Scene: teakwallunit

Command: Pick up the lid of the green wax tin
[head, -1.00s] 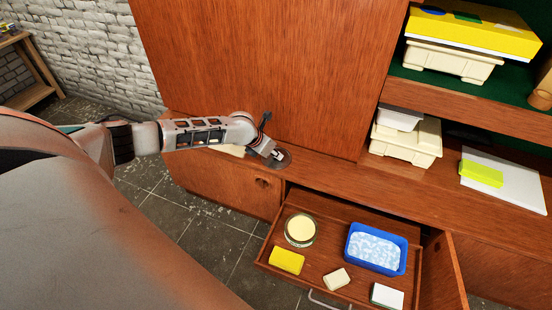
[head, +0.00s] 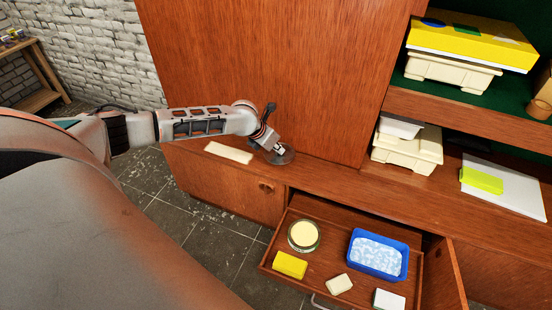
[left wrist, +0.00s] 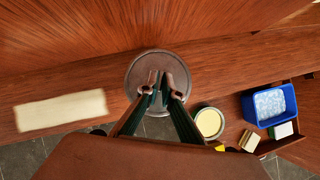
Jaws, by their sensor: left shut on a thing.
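The lid is a round, dark grey disc (head: 287,158) near the ledge in front of the tall wooden panel in the head view. It fills the middle of the left wrist view (left wrist: 158,62). My left gripper (head: 279,149) is shut on the lid, with its fingertips at the disc's middle. The wax tin (head: 304,235) stands uncovered in the open drawer, with pale yellow wax on top and a dark greenish rim. It also shows in the left wrist view (left wrist: 209,122). My right gripper is out of view.
The open drawer (head: 325,265) also holds a blue tub (head: 377,254), a yellow block (head: 290,265), a cream block (head: 339,284) and a white-topped block (head: 389,300). A pale flat bar (head: 229,152) lies on the ledge. Cream boxes (head: 408,147) stand on the right shelf.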

